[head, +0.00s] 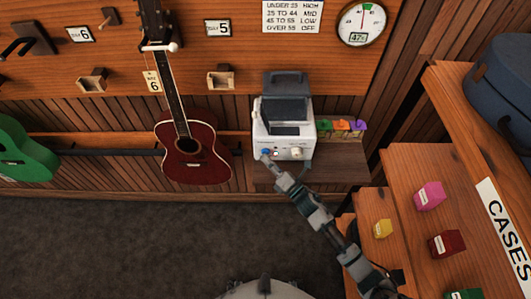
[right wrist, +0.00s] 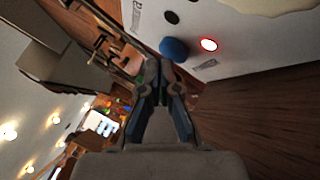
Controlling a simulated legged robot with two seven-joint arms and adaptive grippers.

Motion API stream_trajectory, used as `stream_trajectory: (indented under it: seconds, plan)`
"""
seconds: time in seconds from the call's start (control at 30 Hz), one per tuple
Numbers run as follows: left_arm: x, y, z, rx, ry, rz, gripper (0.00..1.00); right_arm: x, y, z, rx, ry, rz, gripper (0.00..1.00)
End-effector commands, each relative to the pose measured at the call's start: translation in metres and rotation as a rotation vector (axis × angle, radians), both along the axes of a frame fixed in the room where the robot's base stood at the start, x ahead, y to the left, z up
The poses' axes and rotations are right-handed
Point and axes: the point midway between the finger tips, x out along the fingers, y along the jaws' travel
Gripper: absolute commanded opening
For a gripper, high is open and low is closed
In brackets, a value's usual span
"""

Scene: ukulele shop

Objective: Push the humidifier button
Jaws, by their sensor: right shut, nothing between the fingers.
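The humidifier (head: 284,122), a white box with a dark top and raised dark lid, stands on a small wooden shelf against the wall. Its front has a blue button (head: 265,152) at the left and a pale knob (head: 296,152) to the right. In the right wrist view the blue button (right wrist: 174,49) shows large beside a lit red light (right wrist: 209,45). My right gripper (head: 266,160) is shut and empty, its tips just below the blue button. In the right wrist view the fingertips (right wrist: 158,66) are close to the button; I cannot tell whether they touch. My left gripper is not in view.
A red ukulele (head: 192,150) hangs left of the humidifier. Small colored boxes (head: 342,126) stand right of it on the shelf (head: 340,155). A wall dial (head: 361,22) reads 47%, beside a sign (head: 291,16) listing levels. A wooden case stand (head: 405,165) is at right.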

Motion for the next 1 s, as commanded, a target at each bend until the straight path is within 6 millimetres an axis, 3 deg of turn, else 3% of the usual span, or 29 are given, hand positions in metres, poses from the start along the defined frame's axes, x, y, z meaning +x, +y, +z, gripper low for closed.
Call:
stream_trajectory:
  seconds: [0.67,1.0]
  plan:
    - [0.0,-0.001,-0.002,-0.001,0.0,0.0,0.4,0.006,0.0,0.0,-0.001,0.001,-0.001,0.0]
    - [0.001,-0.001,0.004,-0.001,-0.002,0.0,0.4,-0.009,0.0,0.001,0.0,0.001,0.0,0.0]
